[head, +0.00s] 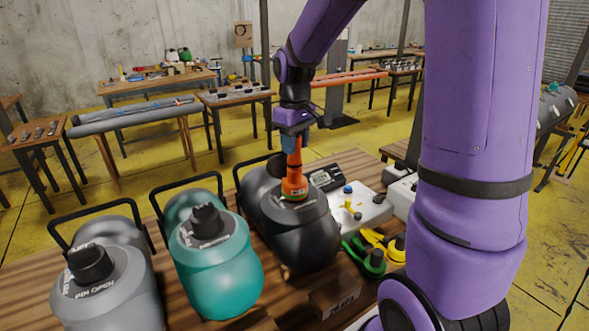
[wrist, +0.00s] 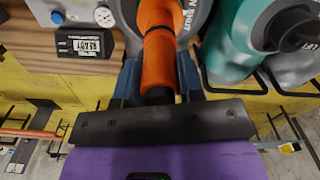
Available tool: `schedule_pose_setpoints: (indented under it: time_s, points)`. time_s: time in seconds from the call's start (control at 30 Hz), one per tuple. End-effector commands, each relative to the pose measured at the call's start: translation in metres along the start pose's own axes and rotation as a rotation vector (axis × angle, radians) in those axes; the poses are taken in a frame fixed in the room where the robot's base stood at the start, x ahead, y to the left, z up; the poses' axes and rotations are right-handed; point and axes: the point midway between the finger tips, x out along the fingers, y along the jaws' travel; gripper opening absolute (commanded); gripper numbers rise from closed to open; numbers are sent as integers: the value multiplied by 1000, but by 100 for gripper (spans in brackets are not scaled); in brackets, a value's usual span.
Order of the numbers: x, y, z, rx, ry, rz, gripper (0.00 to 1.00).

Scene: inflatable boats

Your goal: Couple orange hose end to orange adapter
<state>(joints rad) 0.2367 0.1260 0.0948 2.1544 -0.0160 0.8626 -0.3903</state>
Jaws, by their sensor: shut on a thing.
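My gripper (head: 291,146) is above the black tank (head: 320,243), pointing down. Its blue fingers are closed on both sides of an orange hose end (wrist: 158,62), which is upright in the head view (head: 294,160). A wider orange piece, seemingly the orange adapter (head: 294,187), stands on top of the black tank directly below it, and shows at the top of the wrist view (wrist: 160,13). The two orange parts are in line and look to be touching. I cannot tell whether they are locked together. The label beside the adapter reads "SHUT".
A teal tank (head: 222,270) and a grey tank (head: 115,290) with black caps stand left. Right are a white box (head: 365,207) with a gauge, a display reading READY (wrist: 85,43), and green (head: 362,255) and yellow (head: 375,238) fittings. More tables stand behind.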

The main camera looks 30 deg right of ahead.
Motion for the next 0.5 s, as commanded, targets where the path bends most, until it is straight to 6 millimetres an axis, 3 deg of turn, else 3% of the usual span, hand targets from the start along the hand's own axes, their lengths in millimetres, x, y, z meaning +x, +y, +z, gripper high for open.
schedule_pose_setpoints:
  time_s: [0.5]
  points:
    - [7,0,0,0,1,1,11]
